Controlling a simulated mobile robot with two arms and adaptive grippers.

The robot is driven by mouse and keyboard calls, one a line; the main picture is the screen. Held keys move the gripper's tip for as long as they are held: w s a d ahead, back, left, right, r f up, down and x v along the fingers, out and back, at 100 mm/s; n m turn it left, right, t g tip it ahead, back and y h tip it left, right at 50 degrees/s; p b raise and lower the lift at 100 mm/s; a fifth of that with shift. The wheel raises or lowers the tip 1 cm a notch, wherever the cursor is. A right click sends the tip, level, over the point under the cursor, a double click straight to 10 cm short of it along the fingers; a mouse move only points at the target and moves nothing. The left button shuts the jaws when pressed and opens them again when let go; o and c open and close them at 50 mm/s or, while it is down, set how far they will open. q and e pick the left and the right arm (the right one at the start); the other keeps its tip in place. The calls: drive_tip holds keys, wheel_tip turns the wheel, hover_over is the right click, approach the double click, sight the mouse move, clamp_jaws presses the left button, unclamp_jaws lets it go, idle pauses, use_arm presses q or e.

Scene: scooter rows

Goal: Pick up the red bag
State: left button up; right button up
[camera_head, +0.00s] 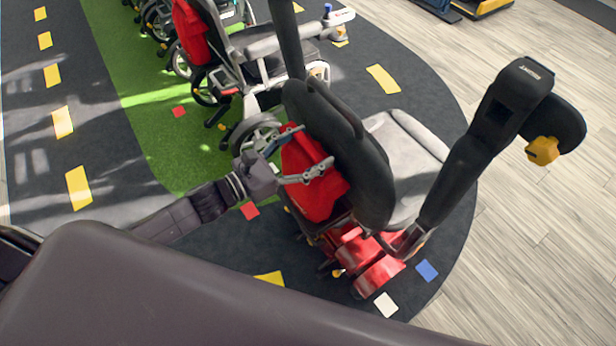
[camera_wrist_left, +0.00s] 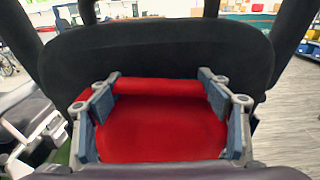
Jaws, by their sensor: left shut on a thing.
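The red bag (camera_head: 310,185) hangs against the back of the black seat of a red scooter (camera_head: 372,268). My left gripper (camera_head: 311,153) reaches in from the left, with its fingers on the bag. In the left wrist view the red bag (camera_wrist_left: 160,130) lies between the two fingers of my left gripper (camera_wrist_left: 160,108), which is shut on it. The bag's top edge forms a roll under the dark seat back (camera_wrist_left: 150,55). The bag's lower part is hidden in the wrist view. My right gripper does not show.
Another scooter or wheelchair (camera_head: 265,50) with a second red bag (camera_head: 188,30) stands behind to the left. A black armrest (camera_head: 470,150) sticks up on the right of the seat. Small coloured squares lie on the dark floor. The wooden floor (camera_head: 540,230) at right is clear.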

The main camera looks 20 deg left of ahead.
use_arm(q)
drive_tip(key=c, duration=0.4)
drive_tip(key=shift+r, duration=0.1)
